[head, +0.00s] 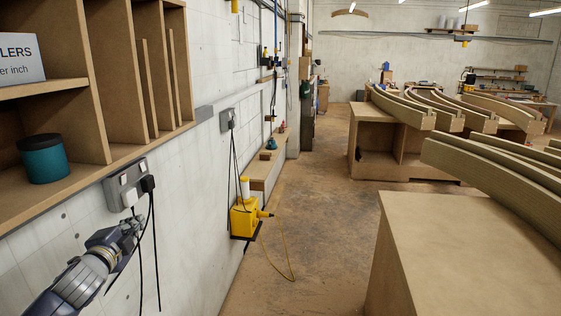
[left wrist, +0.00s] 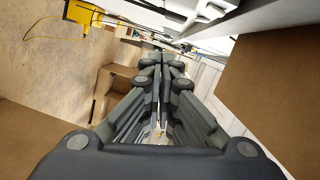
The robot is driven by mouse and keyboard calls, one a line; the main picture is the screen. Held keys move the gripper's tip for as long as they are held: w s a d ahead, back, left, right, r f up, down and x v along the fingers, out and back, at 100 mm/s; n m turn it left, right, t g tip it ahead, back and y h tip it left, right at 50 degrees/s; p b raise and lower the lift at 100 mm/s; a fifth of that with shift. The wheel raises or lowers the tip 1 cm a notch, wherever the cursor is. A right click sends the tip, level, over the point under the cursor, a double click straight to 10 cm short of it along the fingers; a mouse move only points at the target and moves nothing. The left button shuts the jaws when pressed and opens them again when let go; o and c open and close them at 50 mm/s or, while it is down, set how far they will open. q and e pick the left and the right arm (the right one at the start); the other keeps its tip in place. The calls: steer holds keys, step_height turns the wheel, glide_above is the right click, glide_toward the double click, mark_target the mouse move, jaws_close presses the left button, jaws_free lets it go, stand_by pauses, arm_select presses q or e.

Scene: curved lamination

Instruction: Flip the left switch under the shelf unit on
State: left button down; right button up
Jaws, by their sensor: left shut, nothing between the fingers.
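The grey double socket plate (head: 124,183) is on the white wall just under the shelf unit (head: 100,160), at the left of the head view. A white plug (head: 130,198) sits in its left half and a black plug (head: 148,184) in its right half. The switches are small, and I cannot tell their positions. My left gripper (head: 133,226) is shut and empty, just below the plate and close to the hanging cables. In the left wrist view its fingers (left wrist: 160,68) are together. I cannot tell whether it touches a cable. My right gripper is not in view.
Two black cables (head: 155,250) hang from the plate. A yellow box (head: 245,217) is by the wall further on. The floor (head: 310,225) between the wall and the workbench (head: 465,255) is mostly clear.

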arm_select(q)
steer(key=s+d+f+n+g+h, duration=0.1)
steer(key=s+d+f+n+g, duration=0.2)
steer(key=s+d+f, duration=0.55)
steer(key=s+d+f+n+g, duration=0.35)
steer(key=s+d+f, duration=0.4)
steer(key=f, duration=0.65)
steer(key=s+d+f+n+g+h, duration=0.1)
steer(key=s+d+f+n+g, duration=0.1)
steer(key=s, duration=0.6)
steer(key=s+d+f+n+g, duration=0.2)
steer(key=s, duration=0.7)
steer(key=s+d+f+n+g+h, duration=0.1)
steer(key=s+d+f+g, duration=0.15)
steer(key=s, duration=0.55)
step_height(320, 180, down, 29)
steer(key=s+g+b, duration=0.1)
steer(key=b, duration=0.3)
steer(key=s+a+f+g+b, duration=0.1)
steer(key=s+a+f+b, duration=0.2)
steer(key=s+f, duration=1.4)
step_height(320, 180, down, 4)
steer(key=shift+a+r+g+y+b, duration=0.2)
steer(key=shift+g+y+b, duration=0.1)
steer(key=shift+b, duration=0.1)
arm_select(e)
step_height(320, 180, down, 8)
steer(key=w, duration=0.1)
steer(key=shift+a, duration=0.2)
